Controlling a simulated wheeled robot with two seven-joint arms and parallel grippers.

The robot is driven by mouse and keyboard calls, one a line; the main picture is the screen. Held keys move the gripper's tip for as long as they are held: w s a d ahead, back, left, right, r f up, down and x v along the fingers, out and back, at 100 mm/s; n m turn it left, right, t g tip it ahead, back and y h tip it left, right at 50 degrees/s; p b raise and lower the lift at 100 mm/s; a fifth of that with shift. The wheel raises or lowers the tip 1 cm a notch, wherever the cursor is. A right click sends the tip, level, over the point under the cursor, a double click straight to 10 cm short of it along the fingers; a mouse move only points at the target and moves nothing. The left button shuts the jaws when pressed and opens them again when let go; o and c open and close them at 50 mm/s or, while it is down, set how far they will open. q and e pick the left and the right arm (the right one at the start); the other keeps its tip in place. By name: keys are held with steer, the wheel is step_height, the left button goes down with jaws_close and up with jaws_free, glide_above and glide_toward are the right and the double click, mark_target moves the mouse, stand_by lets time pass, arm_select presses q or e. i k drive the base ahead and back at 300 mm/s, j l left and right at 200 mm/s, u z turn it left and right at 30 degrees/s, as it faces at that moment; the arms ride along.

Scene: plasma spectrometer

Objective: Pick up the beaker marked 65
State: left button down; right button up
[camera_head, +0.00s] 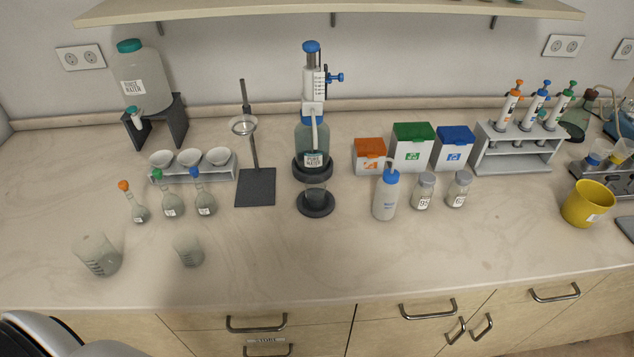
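Several clear beakers are in view, and I cannot read the mark 65 on any of them. A larger beaker (97,256) with dark graduation marks stands at the front left of the bench. A smaller beaker (188,251) stands to its right, near the front edge; its small marking is too small to read. Another small glass vessel (316,198) sits on the dark round base under the pure water dispenser (312,140). Neither of my grippers shows; only a white and black part of me shows at the bottom left corner.
Three flasks (171,207) with coloured stoppers stand behind the beakers, before a rack of white funnels (218,156). A stand (255,187), wash bottle (385,196), two labelled jars (423,192) and a yellow container (588,204) stand farther right. The front middle of the bench is clear.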

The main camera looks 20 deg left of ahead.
mark_target(316, 186)
steer(key=l+u, duration=0.15)
steer(key=l, duration=0.4)
steer(key=k+l+u, duration=0.1)
steer(key=l, duration=0.4)
steer(key=l+u, duration=0.15)
steer(key=l, duration=0.4)
